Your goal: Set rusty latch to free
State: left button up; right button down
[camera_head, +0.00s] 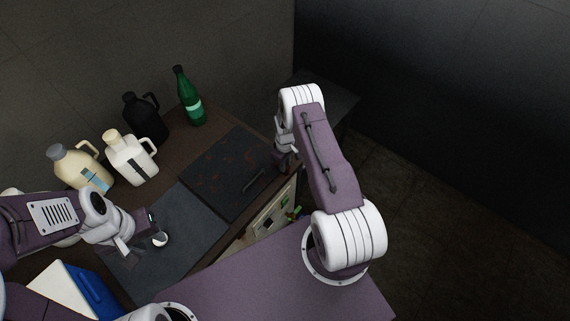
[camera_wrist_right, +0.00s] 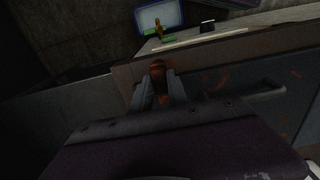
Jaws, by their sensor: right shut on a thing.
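The rusty latch (camera_wrist_right: 158,69) is a small reddish-brown piece between the fingers of my right gripper in the right wrist view. My right gripper (camera_wrist_right: 158,88) is shut on it, and the fingers cover its lower sides. In the head view my right gripper (camera_head: 284,152) is at the right edge of a dark rust-spotted lid (camera_head: 215,165), and the latch is hidden there. My left gripper (camera_head: 156,231) is over the grey slab at the lower left, away from the latch. Its fingers are too small to tell whether they are open.
A dark bar handle (camera_head: 255,181) lies on the lid near its front edge. A white jug (camera_head: 132,160), a cream jug (camera_head: 82,170), a black jug (camera_head: 145,117) and a green bottle (camera_head: 190,100) stand behind. A blue-and-white box (camera_head: 85,290) is at the lower left.

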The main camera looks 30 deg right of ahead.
jog(key=m+b, duration=0.2)
jog(key=m, duration=0.1)
jog(key=shift+w+d+f+b, duration=0.1)
jog(key=shift+d+f+b, duration=0.05)
jog(key=shift+b, duration=0.15)
jog(key=m+b, duration=0.2)
jog(key=m, duration=0.2)
jog(key=shift+d+m, duration=0.15)
jog(key=shift+m, duration=0.15)
jog(key=m+b, duration=0.2)
jog(key=m, duration=0.2)
jog(key=shift+d+m, duration=0.15)
jog(key=shift+m, duration=0.15)
jog(key=shift+s+d+r+m+b, duration=0.1)
jog(key=shift+m+b, duration=0.2)
jog(key=shift+m, duration=0.85)
jog(key=shift+s+r+m+b, duration=0.1)
jog(key=shift+m+b, duration=0.15)
jog(key=shift+m, duration=0.9)
jog(key=c, duration=1.3)
grip_release()
jog(key=shift+s, duration=0.1)
